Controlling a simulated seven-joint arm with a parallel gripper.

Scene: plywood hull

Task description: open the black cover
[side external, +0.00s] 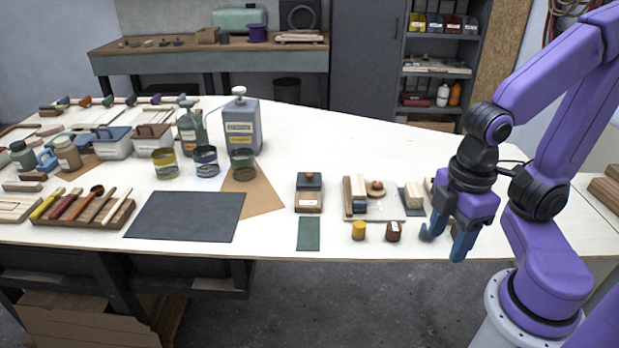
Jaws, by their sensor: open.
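A small wooden box (308,202) stands near the front edge of the table, right of its middle. A dark, near-black cover (309,182) with a small orange-red knob is at its top and back; it is the likeliest match for the black cover. I cannot tell from here whether it is fully closed. My gripper (442,244) is at the right, pointing down, with its blue fingers apart and nothing seen between them. It is well to the right of the box, near the table's front edge.
Yellow (358,230) and dark red (393,231) small cylinders and a tray of wooden blocks (362,208) lie between box and gripper. A green strip (308,233) lies before the box. A dark mat (187,215) and several tins are left. The table behind the box is clear.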

